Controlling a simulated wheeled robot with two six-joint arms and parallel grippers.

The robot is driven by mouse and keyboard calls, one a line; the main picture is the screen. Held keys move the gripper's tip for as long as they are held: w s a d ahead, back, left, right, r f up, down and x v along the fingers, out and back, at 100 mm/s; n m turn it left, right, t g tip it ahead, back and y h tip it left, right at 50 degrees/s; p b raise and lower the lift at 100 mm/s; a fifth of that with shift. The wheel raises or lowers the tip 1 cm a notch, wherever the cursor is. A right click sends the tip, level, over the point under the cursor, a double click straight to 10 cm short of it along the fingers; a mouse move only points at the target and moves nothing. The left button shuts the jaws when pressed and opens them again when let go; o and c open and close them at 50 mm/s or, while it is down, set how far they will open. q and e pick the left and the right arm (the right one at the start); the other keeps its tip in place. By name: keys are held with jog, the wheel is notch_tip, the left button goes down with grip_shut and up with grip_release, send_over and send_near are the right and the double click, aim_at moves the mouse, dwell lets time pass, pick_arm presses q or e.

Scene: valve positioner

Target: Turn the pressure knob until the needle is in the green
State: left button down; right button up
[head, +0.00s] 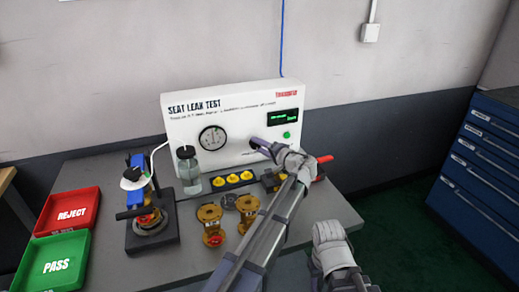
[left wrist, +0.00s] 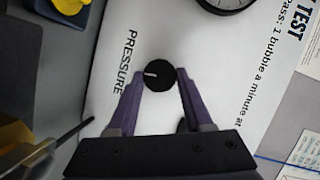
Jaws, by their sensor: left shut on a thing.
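The pressure knob (left wrist: 159,75) is a small black round knob with a white pointer line, beside the word PRESSURE on the white test panel (head: 240,125). My left gripper (head: 256,143) reaches the panel's front. In the left wrist view my left gripper (left wrist: 160,78) has its two fingers on either side of the knob, shut on it. In the head view the gripper hides the knob. The round gauge (head: 213,138) is left of it; its needle points roughly upward, but the green band is too small to make out.
A glass bubble jar (head: 189,170) and a blue valve on a stand (head: 152,222) are at left. Yellow caps (head: 232,179) and brass valves (head: 211,222) stand before the panel. Red REJECT (head: 68,211) and green PASS (head: 54,264) trays lie far left. A blue cabinet (head: 480,150) is right.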

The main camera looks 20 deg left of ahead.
dwell(0.4)
pick_arm(q)
jog(key=shift+c, duration=1.5)
grip_release()
jog(key=p+v, duration=0.1)
jog(key=v, duration=0.6)
jog(key=shift+s+d, duration=0.2)
jog(key=shift+d, duration=0.15)
